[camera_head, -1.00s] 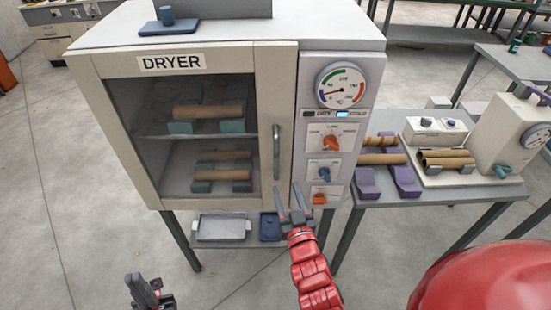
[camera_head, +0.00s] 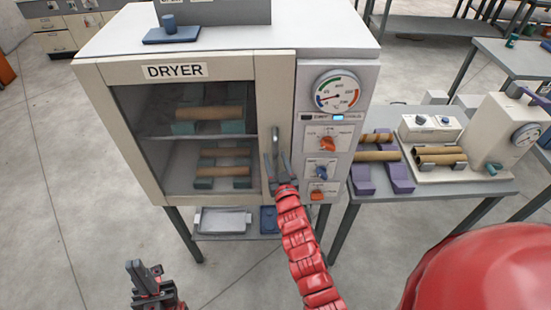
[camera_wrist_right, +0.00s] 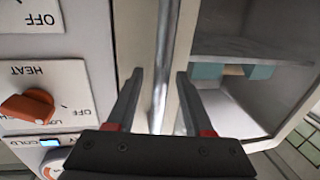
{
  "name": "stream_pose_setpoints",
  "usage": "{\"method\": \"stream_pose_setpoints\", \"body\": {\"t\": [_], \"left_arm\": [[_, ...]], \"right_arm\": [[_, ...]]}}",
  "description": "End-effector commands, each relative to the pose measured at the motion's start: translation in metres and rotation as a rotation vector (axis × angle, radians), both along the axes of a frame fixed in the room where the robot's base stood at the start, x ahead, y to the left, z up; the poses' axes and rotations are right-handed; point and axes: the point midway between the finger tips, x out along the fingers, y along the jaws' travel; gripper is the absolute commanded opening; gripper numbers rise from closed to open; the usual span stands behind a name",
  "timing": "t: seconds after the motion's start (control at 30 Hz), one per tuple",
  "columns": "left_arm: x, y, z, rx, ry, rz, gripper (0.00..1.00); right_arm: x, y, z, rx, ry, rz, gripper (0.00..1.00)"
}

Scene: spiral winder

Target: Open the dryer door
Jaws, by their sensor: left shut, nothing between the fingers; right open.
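The dryer (camera_head: 325,60) is a cream cabinet with its glass door (camera_head: 170,72) closed. The door's vertical metal handle (camera_head: 275,140) is on the right side of the door. It also shows in the right wrist view (camera_wrist_right: 163,60), upright between my fingers. My right gripper (camera_head: 275,160) is open at the lower part of the handle, one finger on each side; I cannot tell whether either touches it. My left gripper (camera_head: 145,280) is shut and empty, low in front of the dryer at the bottom left.
Brown tubes (camera_head: 210,113) rest on supports behind the glass. Knobs (camera_head: 327,143) and a gauge (camera_head: 338,90) are right of the handle. A side table (camera_head: 440,190) with more tubes stands at right. A shelf with a grey tray (camera_head: 222,220) is below the dryer. Floor in front is clear.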

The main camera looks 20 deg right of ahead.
Motion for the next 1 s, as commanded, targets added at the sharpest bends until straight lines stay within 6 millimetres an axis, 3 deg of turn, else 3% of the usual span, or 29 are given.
{"method": "stream_pose_setpoints", "body": {"t": [0.1, 0.4, 1.0], "left_arm": [[0.0, 0.0, -0.0001, 0.0, 0.0, 0.0, 0.0], [0.0, 0.0, -0.0001, 0.0, 0.0, 0.0, 0.0], [0.0, 0.0, -0.0002, 0.0, 0.0, 0.0, 0.0]], "right_arm": [[-0.0002, 0.0001, -0.0001, 0.0, 0.0, 0.0, 0.5], [-0.0004, 0.0002, 0.0, 0.0, 0.0, 0.0, 0.0], [-0.0005, 0.0002, 0.0002, 0.0, -0.001, 0.001, 0.0]]}}
